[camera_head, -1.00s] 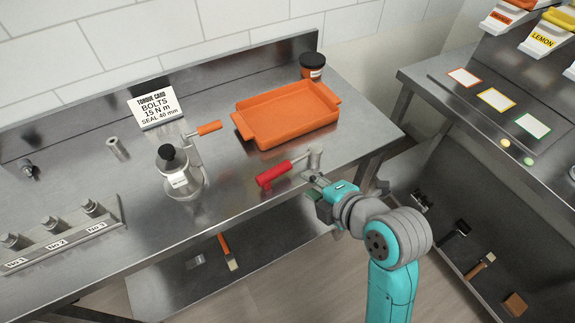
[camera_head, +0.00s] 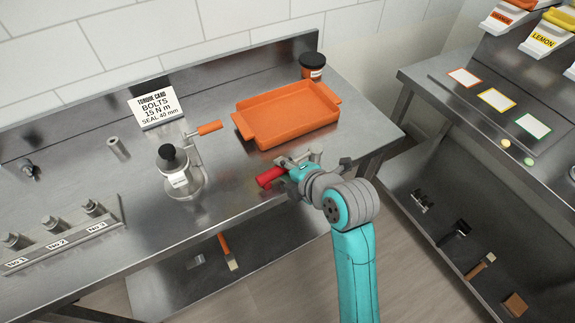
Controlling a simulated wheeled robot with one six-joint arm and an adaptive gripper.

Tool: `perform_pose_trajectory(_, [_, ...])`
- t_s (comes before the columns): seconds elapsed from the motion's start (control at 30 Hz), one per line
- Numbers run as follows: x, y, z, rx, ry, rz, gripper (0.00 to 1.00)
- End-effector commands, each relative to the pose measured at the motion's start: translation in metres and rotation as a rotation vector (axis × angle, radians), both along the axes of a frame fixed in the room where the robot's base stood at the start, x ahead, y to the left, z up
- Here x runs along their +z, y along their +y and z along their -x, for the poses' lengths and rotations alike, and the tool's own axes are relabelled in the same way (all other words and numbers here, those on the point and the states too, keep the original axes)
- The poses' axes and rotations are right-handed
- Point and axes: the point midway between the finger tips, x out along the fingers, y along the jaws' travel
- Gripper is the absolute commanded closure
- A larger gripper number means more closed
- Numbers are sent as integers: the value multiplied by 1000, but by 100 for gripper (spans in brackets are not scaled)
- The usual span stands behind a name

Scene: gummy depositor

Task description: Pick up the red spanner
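The red spanner (camera_head: 268,177) lies on the steel bench near its front edge, in front of the orange tray. Its red handle end shows at the left and its grey head (camera_head: 316,154) shows at the right. My gripper (camera_head: 288,168) is at the spanner, over the middle of it and the inner part of the handle. The gripper and wrist hide that stretch. The fingers are too small and too covered to tell whether they are open or shut, or whether they touch the spanner.
The orange tray (camera_head: 290,115) stands just behind the spanner. A dark jar with an orange band (camera_head: 312,66) stands at the back. The bench's front edge is close to my wrist.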

Motion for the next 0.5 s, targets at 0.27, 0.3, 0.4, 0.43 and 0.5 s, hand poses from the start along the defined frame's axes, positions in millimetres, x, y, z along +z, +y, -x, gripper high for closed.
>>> perform_pose_trajectory(0.27, [-11, 10, -12, 1, 0, 0, 66])
perform_pose_trajectory(0.3, [-11, 10, -12, 1, 0, 0, 66])
perform_pose_trajectory(0.4, [-11, 10, -12, 0, 0, 0, 66])
perform_pose_trajectory(0.43, [-11, 10, -12, -1, 1, -1, 69])
perform_pose_trajectory(0.5, [-11, 10, -12, -1, 1, -1, 86])
